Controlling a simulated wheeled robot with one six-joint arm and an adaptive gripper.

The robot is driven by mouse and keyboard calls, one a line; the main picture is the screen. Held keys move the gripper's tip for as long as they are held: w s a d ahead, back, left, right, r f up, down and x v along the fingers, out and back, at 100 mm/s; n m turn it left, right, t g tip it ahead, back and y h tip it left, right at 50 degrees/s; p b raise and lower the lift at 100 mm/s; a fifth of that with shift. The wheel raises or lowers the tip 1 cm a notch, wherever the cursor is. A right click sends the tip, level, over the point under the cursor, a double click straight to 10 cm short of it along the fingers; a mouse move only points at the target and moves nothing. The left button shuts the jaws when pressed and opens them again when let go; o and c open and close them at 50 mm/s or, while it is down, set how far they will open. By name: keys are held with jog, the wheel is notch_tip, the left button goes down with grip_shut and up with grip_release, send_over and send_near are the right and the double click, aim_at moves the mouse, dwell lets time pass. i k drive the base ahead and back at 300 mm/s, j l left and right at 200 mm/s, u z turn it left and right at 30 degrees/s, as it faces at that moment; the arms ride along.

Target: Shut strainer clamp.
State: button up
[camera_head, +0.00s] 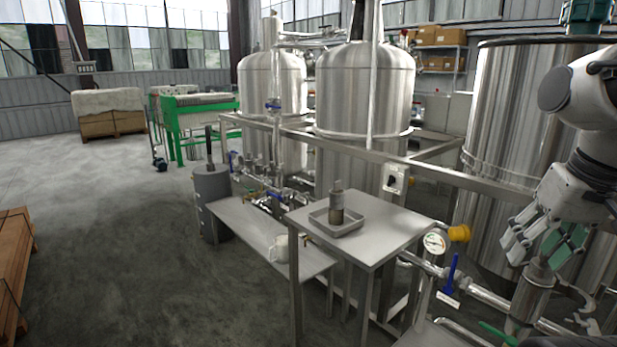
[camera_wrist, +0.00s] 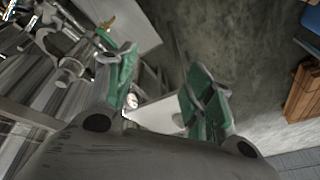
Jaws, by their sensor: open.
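A steel strainer body (camera_head: 530,297) stands on the pipework at the lower right of the head view. Curved steel pieces (camera_head: 577,297) hang just right of it. They may be the strainer clamp standing open, but I cannot tell for sure. My gripper (camera_head: 541,252) is above the strainer's top end, which it partly hides. Its green-padded fingers are apart. In the wrist view my gripper (camera_wrist: 160,92) is also open, with nothing held between the fingers. The clamp is not clearly made out in the wrist view.
A blue-handled valve (camera_head: 451,276), a round gauge (camera_head: 434,242) and a green handle (camera_head: 497,333) are on the pipe left of the strainer. A large tank (camera_head: 510,120) is behind.

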aim_at(588, 303)
jog(key=k+l+z, duration=0.2)
jog(key=l, duration=0.15)
jog(key=k+l+z, duration=0.25)
jog(key=l, duration=0.15)
jog(key=l+z, duration=0.2)
jog(key=l, duration=0.2)
jog(key=i+j, duration=0.15)
jog(key=j, duration=0.15)
jog(key=i+j+u, duration=0.15)
jog(key=i+j, duration=0.05)
jog(key=j, duration=0.05)
